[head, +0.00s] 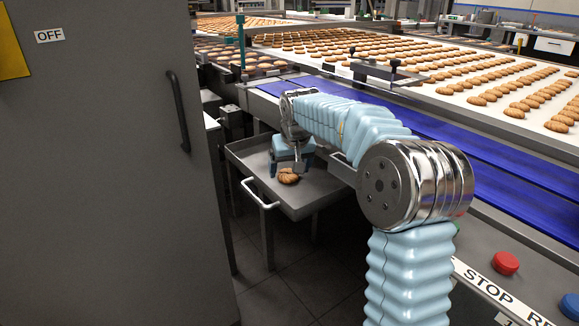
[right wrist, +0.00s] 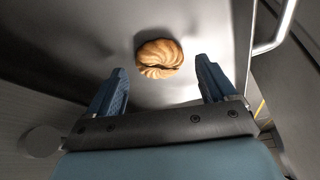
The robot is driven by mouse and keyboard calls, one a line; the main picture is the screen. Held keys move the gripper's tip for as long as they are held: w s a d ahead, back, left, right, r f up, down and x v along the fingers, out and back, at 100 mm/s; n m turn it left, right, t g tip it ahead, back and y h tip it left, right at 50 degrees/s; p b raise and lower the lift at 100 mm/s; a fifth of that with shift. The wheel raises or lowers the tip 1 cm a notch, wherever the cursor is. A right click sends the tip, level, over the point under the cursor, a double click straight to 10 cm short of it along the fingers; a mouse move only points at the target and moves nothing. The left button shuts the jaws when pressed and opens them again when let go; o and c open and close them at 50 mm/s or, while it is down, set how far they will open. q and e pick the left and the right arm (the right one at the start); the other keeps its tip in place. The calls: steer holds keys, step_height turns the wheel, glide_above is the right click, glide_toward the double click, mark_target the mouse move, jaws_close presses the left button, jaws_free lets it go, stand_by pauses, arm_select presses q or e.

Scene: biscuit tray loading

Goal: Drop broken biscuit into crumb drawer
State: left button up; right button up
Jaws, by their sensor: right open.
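The broken biscuit (head: 288,177) is golden brown and lies on the grey metal floor of the pulled-out crumb drawer (head: 314,203). In the right wrist view the biscuit (right wrist: 159,58) shows ahead of the fingers, with a dark split line across it. My right gripper (head: 290,168) is over the drawer, just above and behind the biscuit. Its two blue fingers (right wrist: 162,80) are spread wide, with nothing between them. The exact gap between fingertips and biscuit is hard to tell. My left gripper is not in view.
The drawer has a pale bar handle (head: 260,194) at its front. A grey cabinet (head: 110,180) with a dark handle stands at the left. A blue conveyor belt (head: 470,155) and rows of whole biscuits lie behind. Red (head: 505,263) and blue buttons sit at lower right.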

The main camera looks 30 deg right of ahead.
steer(key=shift+r, duration=0.4)
steer(key=v, duration=1.2)
steer(key=shift+r, duration=0.15)
